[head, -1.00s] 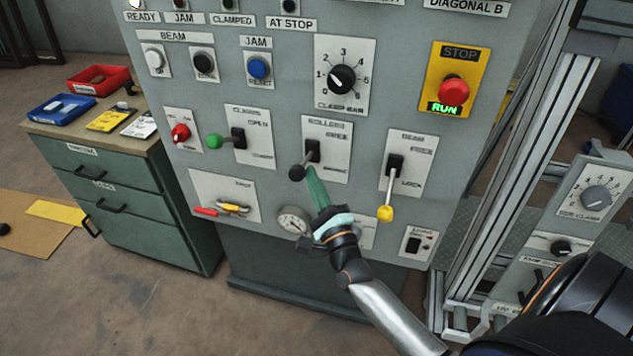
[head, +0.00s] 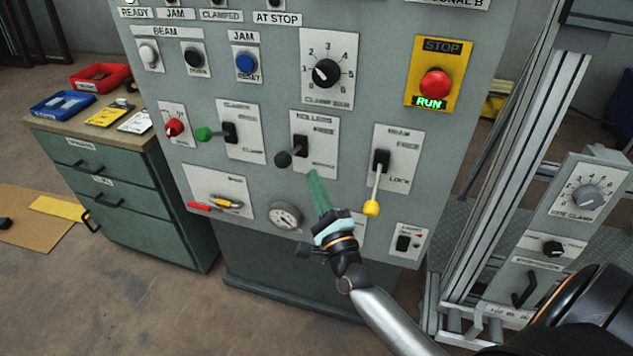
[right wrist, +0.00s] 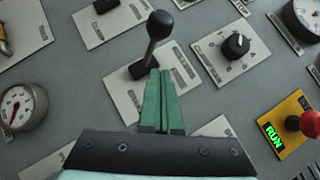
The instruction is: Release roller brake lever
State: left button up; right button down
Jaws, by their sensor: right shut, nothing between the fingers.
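The roller lever (head: 283,159) has a black ball knob and sticks out from its slot on the white ROLLERS plate (head: 315,128), tilted left and slightly down in the head view. FREE is printed near the plate's top; the lower label is hard to read. My right gripper (head: 312,173) has green fingers, shut with nothing between them, just below and right of the knob. In the right wrist view, the fingertips (right wrist: 162,72) lie close to the lever (right wrist: 159,25); whether they touch it I cannot tell. My left gripper is out of view.
The green-knobbed clamp lever (head: 204,134) is left of the roller plate and the yellow-knobbed beam lever (head: 371,208) right. A gauge (head: 285,216) sits below. A red stop button (head: 434,84) is upper right, with RUN lit green. A metal frame (head: 500,160) stands right of the panel.

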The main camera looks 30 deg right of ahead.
jog(key=r+v, duration=0.2)
jog(key=v, duration=0.7)
jog(key=shift+s+a+b, duration=0.3)
jog(key=shift+a+b, duration=0.05)
jog(key=shift+b, duration=0.05)
